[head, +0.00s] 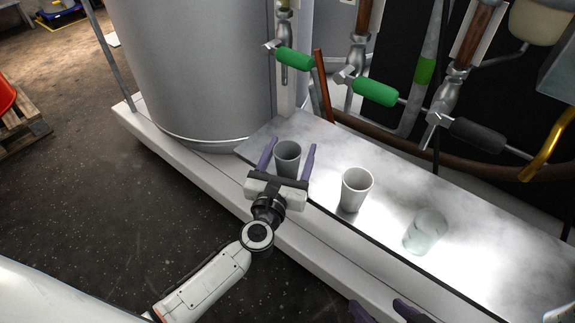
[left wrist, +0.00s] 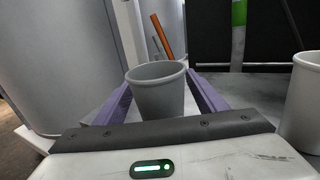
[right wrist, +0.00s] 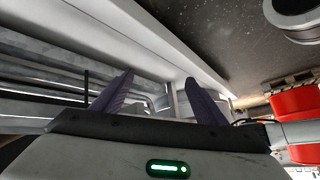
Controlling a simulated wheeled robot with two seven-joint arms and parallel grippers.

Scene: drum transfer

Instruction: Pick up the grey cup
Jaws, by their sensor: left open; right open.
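The grey cup (head: 287,157) stands upright on the metal shelf (head: 330,150) near its left end. My left gripper (head: 287,152) is open, with one purple finger on each side of the cup. In the left wrist view the grey cup (left wrist: 158,92) sits between the two fingers, with a gap visible at the sides; whether a finger touches it I cannot tell. My right gripper (head: 378,312) shows only in part at the bottom edge of the head view. In the right wrist view it (right wrist: 165,95) is open and empty.
A white cup (head: 356,190) stands right of the grey cup, and a clear glass (head: 425,232) stands further right. A large grey tank (head: 200,70) rises behind left. Valves with green handles (head: 375,92) hang above the shelf's back.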

